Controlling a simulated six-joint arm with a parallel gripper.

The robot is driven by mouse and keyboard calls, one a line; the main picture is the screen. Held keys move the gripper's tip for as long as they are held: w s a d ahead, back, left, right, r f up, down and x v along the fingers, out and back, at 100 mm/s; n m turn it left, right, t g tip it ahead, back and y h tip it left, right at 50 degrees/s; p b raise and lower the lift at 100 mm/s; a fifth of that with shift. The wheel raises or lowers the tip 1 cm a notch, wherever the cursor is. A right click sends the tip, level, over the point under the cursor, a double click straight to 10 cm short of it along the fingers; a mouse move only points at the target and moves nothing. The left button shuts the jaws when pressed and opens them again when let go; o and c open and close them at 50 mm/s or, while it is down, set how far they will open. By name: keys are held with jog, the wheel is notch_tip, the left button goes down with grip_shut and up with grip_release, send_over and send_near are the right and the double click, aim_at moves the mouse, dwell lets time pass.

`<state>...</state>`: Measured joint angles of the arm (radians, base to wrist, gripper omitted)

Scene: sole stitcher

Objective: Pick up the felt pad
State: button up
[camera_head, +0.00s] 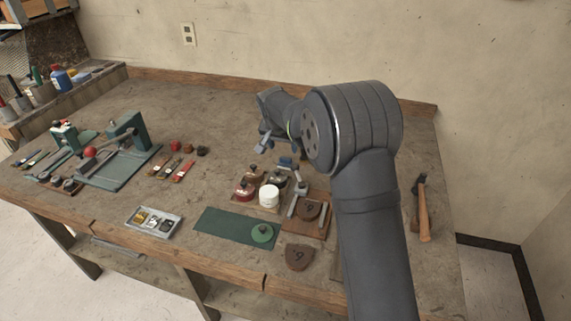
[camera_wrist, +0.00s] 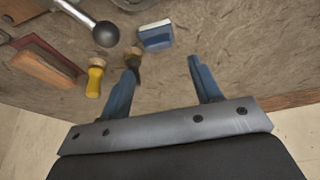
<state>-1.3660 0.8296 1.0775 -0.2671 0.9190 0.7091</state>
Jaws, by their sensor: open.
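A small blue block with a pale grey-white face (camera_wrist: 156,36), which looks like the felt pad, lies on the bench in the wrist view. A small blue block (camera_head: 287,162), probably the same thing, shows in the head view. My gripper (camera_wrist: 162,62) is open, with two blue fingers spread apart and nothing held between them. In the wrist view the block is just beyond the fingertips, apart from them. In the head view my gripper (camera_head: 270,145) is above the bench, behind and left of the block; my arm partly covers it.
A dark ball knob on a metal lever (camera_wrist: 106,34), a yellow-handled tool (camera_wrist: 95,80) and a wooden handle (camera_wrist: 43,68) lie left of the block. A white jar (camera_head: 269,196) and a green mat (camera_head: 225,226) are nearer the front. A hammer (camera_head: 423,210) lies right.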

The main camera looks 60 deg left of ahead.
aim_at(285, 158)
jog(key=x, duration=0.3)
jog(key=shift+w+f, duration=0.1)
jog(key=shift+f, duration=0.15)
jog(key=x, duration=0.5)
jog(key=shift+d+f, duration=0.15)
jog(key=c, duration=0.7)
